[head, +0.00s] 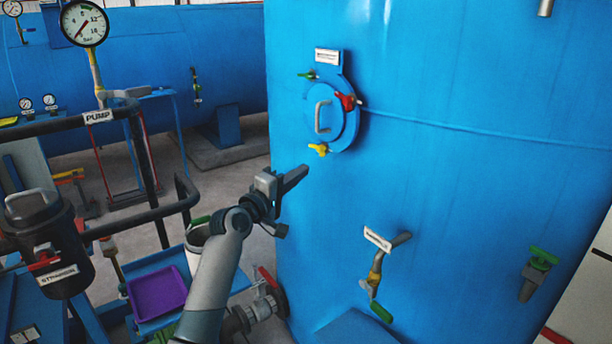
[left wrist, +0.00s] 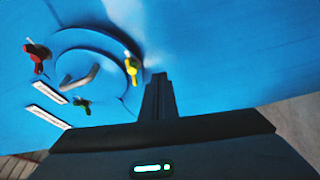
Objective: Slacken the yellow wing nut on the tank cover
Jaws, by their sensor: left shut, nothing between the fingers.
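The yellow wing nut (head: 319,149) sits at the lower left edge of the round blue tank cover (head: 341,125). It also shows in the left wrist view (left wrist: 131,70), just left of and beyond my fingertips. A red wing nut (head: 347,102) is at the cover's right and a green one (head: 308,75) at its upper left. A grey handle (head: 321,116) is on the cover. My left gripper (head: 304,170) is shut and empty, below and left of the yellow wing nut and apart from it in the head view. My right gripper is not in view.
The large blue tank (head: 450,90) fills the right side. A black pipe (head: 150,215), a strainer (head: 45,240) and a purple tray (head: 157,293) are at left.

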